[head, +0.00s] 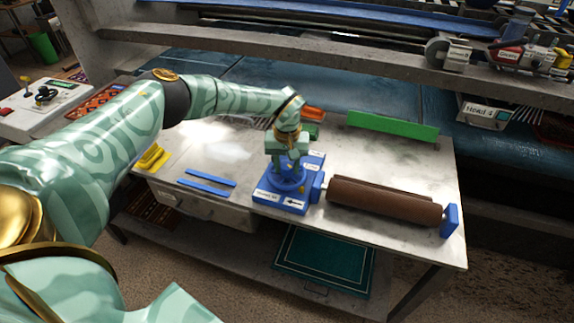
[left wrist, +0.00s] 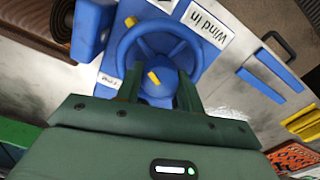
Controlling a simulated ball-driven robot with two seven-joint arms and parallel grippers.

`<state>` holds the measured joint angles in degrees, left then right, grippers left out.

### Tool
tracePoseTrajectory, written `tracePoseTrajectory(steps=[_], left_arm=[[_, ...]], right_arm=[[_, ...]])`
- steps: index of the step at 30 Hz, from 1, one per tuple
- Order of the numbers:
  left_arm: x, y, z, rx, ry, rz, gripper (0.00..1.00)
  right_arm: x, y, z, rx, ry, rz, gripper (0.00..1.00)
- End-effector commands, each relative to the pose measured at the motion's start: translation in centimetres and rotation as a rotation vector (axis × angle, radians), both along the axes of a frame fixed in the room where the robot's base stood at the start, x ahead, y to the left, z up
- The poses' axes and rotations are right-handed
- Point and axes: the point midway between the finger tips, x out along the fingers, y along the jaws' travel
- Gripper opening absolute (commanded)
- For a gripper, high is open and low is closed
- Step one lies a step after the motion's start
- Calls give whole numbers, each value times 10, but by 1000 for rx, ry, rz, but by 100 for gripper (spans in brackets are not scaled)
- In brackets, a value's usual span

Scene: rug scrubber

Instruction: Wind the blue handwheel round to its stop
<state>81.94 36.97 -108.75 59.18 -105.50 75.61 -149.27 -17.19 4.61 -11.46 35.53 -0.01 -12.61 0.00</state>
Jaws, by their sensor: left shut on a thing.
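The blue handwheel (head: 289,185) lies flat on a blue base (head: 277,204) on the bench top. In the left wrist view the handwheel (left wrist: 196,45) shows its ring, a yellow mark on the rim at upper left and a yellow mark on the hub. My left gripper (head: 289,166) points down onto the wheel from above. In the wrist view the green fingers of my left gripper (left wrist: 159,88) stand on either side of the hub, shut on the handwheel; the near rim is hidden. A label reading "Wind in" (left wrist: 207,24) sits beside the wheel. My right gripper is not in view.
A brown roll (head: 385,202) extends right from the base to a blue end bracket (head: 450,220). Blue strips (head: 207,184) and yellow pieces (head: 151,159) lie left on the bench. A green bar (head: 392,126) stands behind. A teal mat (head: 325,262) lies on the lower shelf.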

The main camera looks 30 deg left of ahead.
Motion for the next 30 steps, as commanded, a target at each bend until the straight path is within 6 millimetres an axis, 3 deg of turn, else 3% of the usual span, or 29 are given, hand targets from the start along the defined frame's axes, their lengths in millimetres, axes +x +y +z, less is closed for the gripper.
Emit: tracePoseTrajectory(steps=[17, 18, 20, 30], left_arm=[[2, 1, 2, 0, -7, -36, 15], [2, 1, 2, 0, -7, -36, 40], [2, 1, 2, 0, -7, -36, 57], [1, 0, 4, 0, -2, -35, 59]], right_arm=[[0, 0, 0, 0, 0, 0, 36], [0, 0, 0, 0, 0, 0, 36], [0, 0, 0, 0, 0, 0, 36], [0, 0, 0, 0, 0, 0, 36]])
